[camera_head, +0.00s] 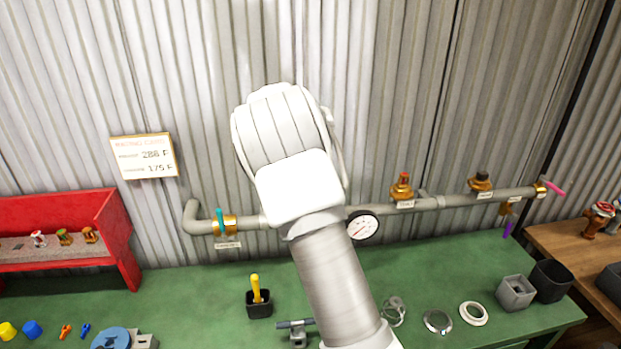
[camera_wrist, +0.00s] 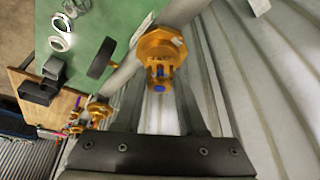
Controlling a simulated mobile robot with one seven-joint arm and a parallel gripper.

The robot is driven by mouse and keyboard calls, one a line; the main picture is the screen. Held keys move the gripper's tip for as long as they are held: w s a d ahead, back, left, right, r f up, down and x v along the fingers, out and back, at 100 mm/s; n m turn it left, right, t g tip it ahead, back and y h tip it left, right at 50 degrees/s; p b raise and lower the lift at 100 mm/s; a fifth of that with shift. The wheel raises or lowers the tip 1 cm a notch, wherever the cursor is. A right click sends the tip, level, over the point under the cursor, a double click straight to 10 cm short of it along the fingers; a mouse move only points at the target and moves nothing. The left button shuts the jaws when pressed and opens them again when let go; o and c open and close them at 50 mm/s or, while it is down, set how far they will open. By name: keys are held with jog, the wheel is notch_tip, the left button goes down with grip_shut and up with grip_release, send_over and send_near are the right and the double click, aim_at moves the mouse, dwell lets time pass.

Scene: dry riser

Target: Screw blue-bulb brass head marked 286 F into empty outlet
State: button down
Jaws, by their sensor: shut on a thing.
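My gripper (camera_wrist: 160,78) is shut on a brass head (camera_wrist: 160,45) with a small blue bulb, seen end-on between the fingers in the wrist view. The head lies against or just in front of the grey pipe (camera_wrist: 182,10); I cannot tell whether it is threaded into an outlet. Its marking cannot be read. In the head view my arm hides the gripper, the held head and the pipe behind them. Right of my arm, the pipe (camera_head: 440,201) carries a red-bulb brass head (camera_head: 402,186) and a dark-topped brass head (camera_head: 481,181).
A gauge (camera_head: 363,226) sits on the pipe beside my arm. A teal-handled valve (camera_head: 225,222) is at left. A wall sign (camera_head: 144,156) reads 286 F and 175 F. A red rack (camera_head: 110,220) holds several heads. The green bench (camera_head: 200,290) carries cups, rings and small tools.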

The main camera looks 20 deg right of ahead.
jog(key=shift+m, duration=0.3)
jog(key=shift+r+m+g+p, duration=0.15)
jog(key=shift+m+g+p, duration=0.35)
jog(key=shift+m+p, duration=0.55)
jog(key=c, duration=0.9)
grip_release()
jog(key=shift+m+p, duration=0.3)
jog(key=shift+m, duration=0.15)
jog(key=shift+c, duration=0.2)
jog(key=shift+o, duration=1.3)
jog(key=shift+d+f, duration=0.1)
jog(key=shift+f, duration=0.15)
jog(key=shift+o, duration=1.3)
jog(key=shift+r+b, duration=0.1)
jog(key=shift+b, duration=0.2)
